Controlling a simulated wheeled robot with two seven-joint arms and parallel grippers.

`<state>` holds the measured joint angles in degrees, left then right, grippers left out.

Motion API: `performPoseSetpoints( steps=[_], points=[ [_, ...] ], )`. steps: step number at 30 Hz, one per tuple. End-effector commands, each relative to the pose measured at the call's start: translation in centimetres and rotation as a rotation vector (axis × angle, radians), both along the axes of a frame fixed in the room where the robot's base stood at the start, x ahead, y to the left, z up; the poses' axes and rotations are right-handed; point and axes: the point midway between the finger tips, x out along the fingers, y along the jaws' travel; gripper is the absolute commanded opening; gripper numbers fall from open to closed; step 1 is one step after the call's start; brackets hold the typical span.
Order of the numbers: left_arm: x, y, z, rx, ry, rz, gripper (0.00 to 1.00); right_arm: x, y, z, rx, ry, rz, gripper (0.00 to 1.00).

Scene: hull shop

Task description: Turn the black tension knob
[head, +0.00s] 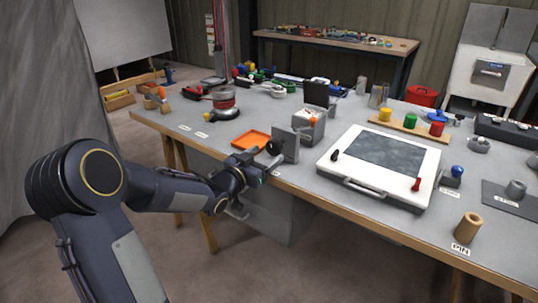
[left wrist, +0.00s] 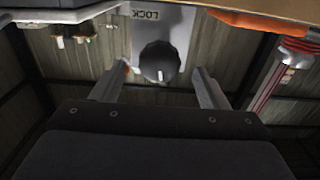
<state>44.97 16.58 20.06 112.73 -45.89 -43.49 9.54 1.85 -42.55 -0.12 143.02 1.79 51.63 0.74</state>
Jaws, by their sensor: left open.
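The black tension knob (head: 273,147) sticks out from an upright grey plate (head: 291,146) near the table's front edge. In the left wrist view the knob (left wrist: 159,60) is round with a pale mark on its face, and the plate bears the word LOCK, upside down. My left gripper (head: 262,178) is in front of the knob at the table edge. In the left wrist view its two fingers (left wrist: 160,82) are apart, one toward each side of the knob, with nothing held. I cannot tell whether a finger touches it. My right gripper is out of view.
An orange tray (head: 252,141) lies left of the plate. A grey box-like device (head: 308,126) stands behind it. A white framed panel (head: 350,192) with a dark top lies to the right. The floor before the table is clear.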

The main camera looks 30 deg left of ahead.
Motion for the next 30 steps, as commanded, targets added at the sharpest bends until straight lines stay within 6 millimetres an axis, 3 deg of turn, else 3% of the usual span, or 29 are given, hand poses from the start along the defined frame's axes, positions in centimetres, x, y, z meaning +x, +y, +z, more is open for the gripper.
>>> performPoseSetpoints(
  steps=[6,16,26,30],
  points=[
    [2.4,-0.2,0.0,0.0,0.0,0.0,0.68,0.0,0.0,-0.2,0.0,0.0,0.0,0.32],
    [2.7,-0.2,0.0,0.0,0.001,0.001,0.67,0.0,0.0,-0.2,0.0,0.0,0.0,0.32],
    [2.7,-0.2,0.0,0.0,0.001,0.001,0.23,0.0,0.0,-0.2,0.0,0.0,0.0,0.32],
    [2.7,-0.2,-0.3,0.039,-0.003,0.0,0.23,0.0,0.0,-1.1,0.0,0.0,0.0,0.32]
  ],
)
